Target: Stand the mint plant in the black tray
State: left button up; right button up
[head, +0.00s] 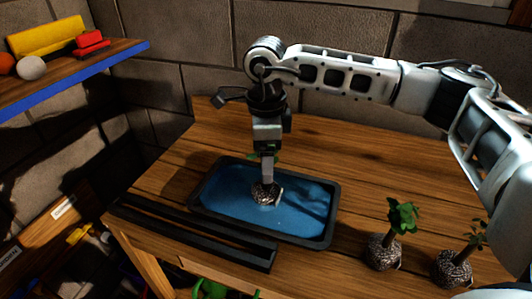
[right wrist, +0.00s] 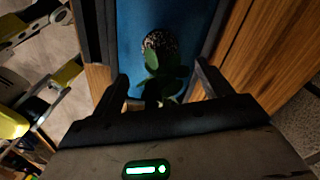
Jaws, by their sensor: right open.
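The black tray (head: 333,222) lies on the wooden bench and has a blue inside. A plant with a speckled root ball (head: 262,193) is in the tray, under my right gripper (head: 268,176). Its leaves are mostly hidden by the gripper in the head view. In the right wrist view the plant's green leaves (right wrist: 167,76) are between the two open fingers, with the root ball beyond them on the blue. The fingers show apart from the leaves. I cannot tell which plant is the mint. My left gripper is not in view.
Two more plants, a leafier one (head: 383,250) and a sparser one (head: 453,268), stand right of the tray. A long narrow black trough (head: 190,232) lies along its front left. A blue-edged shelf (head: 75,75) is at upper left. The bench behind the tray is clear.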

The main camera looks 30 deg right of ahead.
notch_tip(320, 180, up, 12)
jog(key=shift+r+b, duration=0.2)
jog(key=shift+b, duration=0.2)
jog(key=shift+f, duration=0.1)
dwell(0.4)
